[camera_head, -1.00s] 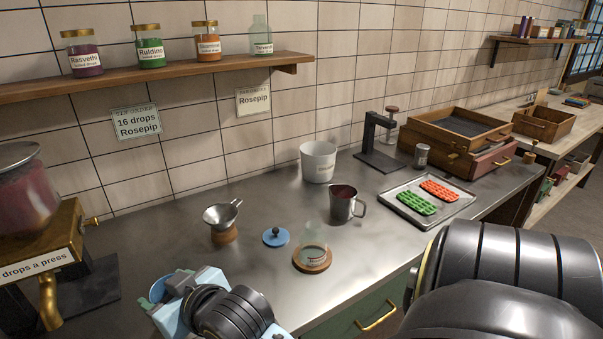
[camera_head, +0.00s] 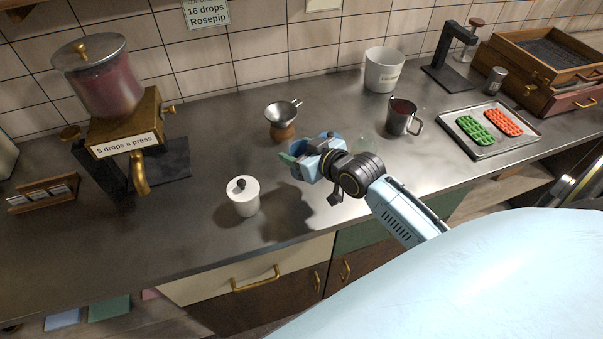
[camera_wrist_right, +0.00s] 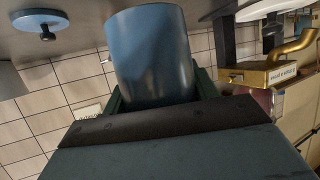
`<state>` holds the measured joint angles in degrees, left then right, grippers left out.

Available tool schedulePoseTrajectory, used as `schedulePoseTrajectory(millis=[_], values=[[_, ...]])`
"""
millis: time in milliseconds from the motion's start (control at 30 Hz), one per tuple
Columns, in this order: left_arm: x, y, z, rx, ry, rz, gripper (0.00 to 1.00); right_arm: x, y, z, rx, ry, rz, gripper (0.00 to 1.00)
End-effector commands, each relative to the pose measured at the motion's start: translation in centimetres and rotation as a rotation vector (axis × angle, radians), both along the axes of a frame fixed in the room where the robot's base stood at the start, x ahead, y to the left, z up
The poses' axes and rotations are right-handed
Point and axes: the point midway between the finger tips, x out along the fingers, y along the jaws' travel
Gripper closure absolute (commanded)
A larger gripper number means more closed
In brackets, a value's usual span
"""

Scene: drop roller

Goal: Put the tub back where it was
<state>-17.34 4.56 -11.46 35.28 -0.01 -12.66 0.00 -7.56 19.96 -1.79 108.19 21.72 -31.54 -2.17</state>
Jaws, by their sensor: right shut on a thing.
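My right gripper (camera_head: 303,162) is shut on a blue tub (camera_wrist_right: 152,55), which fills the jaws in the right wrist view. In the head view the gripper is above the counter, in front and a little right of the metal funnel; the tub is mostly hidden there by the gripper. I cannot tell how far the tub is above the counter. A flat blue lid (camera_wrist_right: 42,22) with a dark knob lies on the counter in the wrist view, apart from the tub. My left gripper is not in view.
A white lidded canister (camera_head: 243,198) stands left of the gripper. The funnel (camera_head: 283,118) on its wooden stand is just behind. A drop dispenser (camera_head: 125,130) stands at left. A metal jug (camera_head: 402,118) and a mould tray (camera_head: 488,130) are at right.

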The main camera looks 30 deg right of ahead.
Motion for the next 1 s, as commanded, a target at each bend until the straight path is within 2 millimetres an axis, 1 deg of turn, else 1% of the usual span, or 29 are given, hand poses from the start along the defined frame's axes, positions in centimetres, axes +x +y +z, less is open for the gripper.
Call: schedulePoseTrajectory(millis=[33, 100, 267, 400, 500, 767, 900, 933, 1000], values=[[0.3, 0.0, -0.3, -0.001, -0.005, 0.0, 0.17, 0.0, 0.0, -1.2, 0.001, 0.002, 0.0, 0.71], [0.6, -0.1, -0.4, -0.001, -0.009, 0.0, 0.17, 0.0, 0.0, -2.3, 0.002, 0.001, -0.001, 0.71], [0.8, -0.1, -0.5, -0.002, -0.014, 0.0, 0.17, 0.0, 0.1, -3.7, 0.001, -0.001, 0.001, 0.71], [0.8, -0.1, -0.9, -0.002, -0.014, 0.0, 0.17, 0.0, 0.1, -5.7, 0.0, 0.0, 0.0, 0.71], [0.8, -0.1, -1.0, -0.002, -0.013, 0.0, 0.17, 0.0, 0.1, -6.7, 0.0, -0.001, 0.0, 0.71], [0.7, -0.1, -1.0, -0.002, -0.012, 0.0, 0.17, 0.0, 0.1, -6.9, 0.001, -0.003, 0.001, 0.71], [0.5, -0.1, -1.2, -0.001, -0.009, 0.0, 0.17, 0.0, 0.1, -7.2, -0.001, -0.002, 0.0, 0.71], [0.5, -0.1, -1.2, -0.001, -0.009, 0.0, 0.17, 0.0, 0.1, -7.3, 0.0, -0.001, 0.001, 0.4], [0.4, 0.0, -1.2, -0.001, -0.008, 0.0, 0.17, 0.0, 0.1, -7.2, 0.0, -0.001, 0.001, 0.31]])
